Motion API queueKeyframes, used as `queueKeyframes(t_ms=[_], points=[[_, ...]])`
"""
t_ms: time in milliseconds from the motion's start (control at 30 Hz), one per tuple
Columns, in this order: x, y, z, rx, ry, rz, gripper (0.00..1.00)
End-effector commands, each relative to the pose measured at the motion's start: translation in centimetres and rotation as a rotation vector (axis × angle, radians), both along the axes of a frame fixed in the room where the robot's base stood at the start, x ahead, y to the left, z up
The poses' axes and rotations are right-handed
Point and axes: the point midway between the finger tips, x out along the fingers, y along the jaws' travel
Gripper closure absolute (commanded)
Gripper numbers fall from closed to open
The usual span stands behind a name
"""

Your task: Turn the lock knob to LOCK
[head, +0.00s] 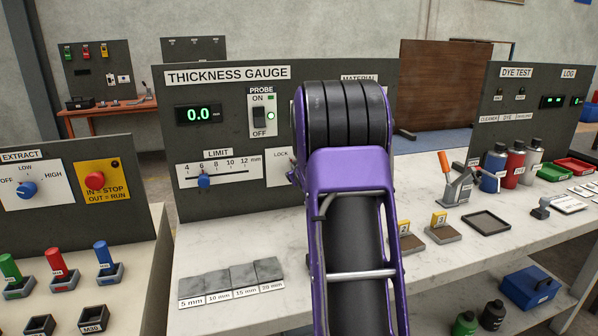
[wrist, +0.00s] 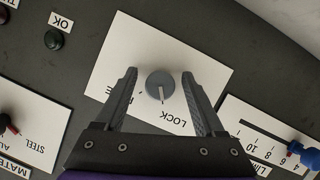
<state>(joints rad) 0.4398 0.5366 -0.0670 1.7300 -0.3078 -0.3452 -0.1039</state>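The lock knob (wrist: 160,85) is a round grey knob on a white plate (wrist: 205,72) in the wrist view. Its white pointer line points down in the picture, with the upside-down word LOCK (wrist: 174,120) below and a little to the right. A second label left of the knob is mostly covered by a finger. My gripper (wrist: 160,80) is open, one finger on each side of the knob, with visible gaps. In the head view the knob and my gripper are hidden behind my purple arm; only the plate's LOCK corner (head: 280,160) shows on the thickness gauge panel (head: 225,140).
The limit slider (head: 204,181) is left of the lock plate, its blue handle also in the wrist view (wrist: 303,152). The probe switch (head: 259,117) is above. An OK button (wrist: 54,39) and a material selector (wrist: 6,122) are nearby. Grey blocks (head: 230,278) lie on the bench.

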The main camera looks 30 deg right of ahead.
Motion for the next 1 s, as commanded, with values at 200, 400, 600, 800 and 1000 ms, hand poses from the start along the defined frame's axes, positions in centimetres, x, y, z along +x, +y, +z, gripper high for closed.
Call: queueKeyframes(t_ms=[200,400,600,800,1000], points=[[-0.2,0.1,0.2,0.001,-0.001,0.000,0.29],[-2.5,1.1,1.2,0.001,-0.001,0.000,0.29],[-6.2,2.7,2.9,0.000,-0.003,0.000,0.29],[-10.0,4.3,4.4,0.000,-0.002,-0.001,0.29],[-13.1,5.6,5.7,0.000,-0.002,-0.001,0.29]])
